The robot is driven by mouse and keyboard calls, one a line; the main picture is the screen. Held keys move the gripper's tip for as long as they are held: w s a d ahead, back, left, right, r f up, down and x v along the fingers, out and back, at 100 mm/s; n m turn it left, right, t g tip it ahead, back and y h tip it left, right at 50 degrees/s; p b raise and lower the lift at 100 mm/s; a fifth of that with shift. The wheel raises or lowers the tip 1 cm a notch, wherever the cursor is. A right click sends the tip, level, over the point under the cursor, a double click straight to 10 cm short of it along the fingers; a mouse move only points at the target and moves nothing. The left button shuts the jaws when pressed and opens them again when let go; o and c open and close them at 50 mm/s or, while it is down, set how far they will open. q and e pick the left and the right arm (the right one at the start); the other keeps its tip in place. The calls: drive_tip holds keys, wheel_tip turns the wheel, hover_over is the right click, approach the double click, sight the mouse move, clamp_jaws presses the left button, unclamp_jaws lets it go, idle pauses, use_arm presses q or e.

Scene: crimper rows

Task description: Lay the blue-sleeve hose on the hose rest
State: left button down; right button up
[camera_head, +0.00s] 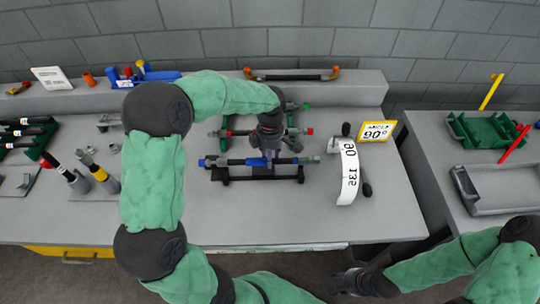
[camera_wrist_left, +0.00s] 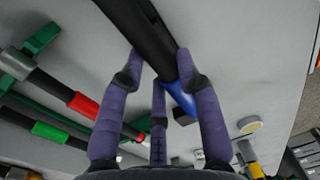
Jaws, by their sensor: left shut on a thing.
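In the left wrist view the hose (camera_wrist_left: 150,28) and blue sleeve (camera_wrist_left: 180,98) pass between my purple fingers (camera_wrist_left: 165,78). A low black stand (camera_head: 255,179), which looks like the hose rest, lies just below and in front of the hose; I cannot tell if they touch. My right gripper (camera_head: 352,283) is at the lower edge, its fingers unclear.
Behind are a red-sleeve hose (camera_head: 305,131) and a green-sleeve hose (camera_head: 304,106) on green supports. To the right are a curled white strip (camera_head: 349,170) and a yellow-framed 90° sign (camera_head: 376,132). The bench front is clear.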

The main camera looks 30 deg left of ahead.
sight(270, 172)
use_arm(q)
drive_tip(key=shift+f+b, duration=1.6)
drive_tip(key=shift+f, duration=1.05)
drive_tip(key=shift+f, duration=0.15)
drive_tip(key=c, duration=0.8)
unclamp_jaws()
drive_tip(key=r, duration=1.2)
drive_tip(key=shift+w+a, duration=0.2)
drive_tip(key=shift+w, duration=0.15)
